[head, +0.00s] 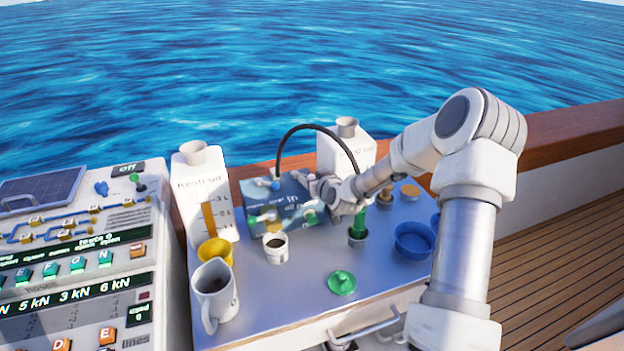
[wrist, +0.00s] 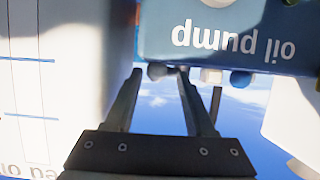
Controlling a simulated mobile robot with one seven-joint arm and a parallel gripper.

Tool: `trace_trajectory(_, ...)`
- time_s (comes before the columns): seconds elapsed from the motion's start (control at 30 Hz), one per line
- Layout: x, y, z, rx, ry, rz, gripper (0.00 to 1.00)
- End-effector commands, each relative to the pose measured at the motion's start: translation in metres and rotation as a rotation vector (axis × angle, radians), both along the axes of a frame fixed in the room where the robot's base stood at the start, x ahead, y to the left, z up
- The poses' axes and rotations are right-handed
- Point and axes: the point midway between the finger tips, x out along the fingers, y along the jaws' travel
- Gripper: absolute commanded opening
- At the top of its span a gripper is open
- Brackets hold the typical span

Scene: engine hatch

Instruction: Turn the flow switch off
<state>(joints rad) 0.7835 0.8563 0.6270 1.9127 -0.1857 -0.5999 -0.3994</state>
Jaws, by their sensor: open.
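The oil pump box (head: 290,205) is blue-grey and stands at the back middle of the hatch top. Its label is upside down in the wrist view (wrist: 225,40). My gripper (head: 318,187) is at the box's upper right side. In the wrist view my gripper (wrist: 160,76) is open, with a small dark round knob (wrist: 157,71) near its fingertips. I cannot tell if they touch it. No part is clearly labelled as the flow switch. A blue knob (wrist: 240,79) sits farther along the same box edge.
A black hose (head: 307,127) arches over the box to the white used oil tank (head: 330,150). The fresh oil tank (head: 195,170) stands left.

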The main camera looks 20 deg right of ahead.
Motion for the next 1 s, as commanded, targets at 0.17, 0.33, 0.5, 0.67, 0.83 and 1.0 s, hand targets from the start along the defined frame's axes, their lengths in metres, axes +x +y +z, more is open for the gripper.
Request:
trace_trajectory(0.17,0.0044,0.0003,-0.0020,0.000,0.001,0.000,0.55)
trace_trajectory(0.33,0.0042,0.0002,-0.0019,0.000,0.001,0.000,0.55)
trace_trajectory(0.5,0.0041,0.0001,-0.0019,0.000,0.001,0.000,0.28)
trace_trajectory(0.67,0.0040,-0.0001,-0.0018,0.000,0.000,0.000,0.00)
trace_trajectory(0.83,0.0042,-0.0002,-0.0015,-0.001,0.000,-0.002,0.00)
trace_trajectory(1.0,0.0036,0.0012,-0.0023,-0.002,-0.001,-0.021,0.00)
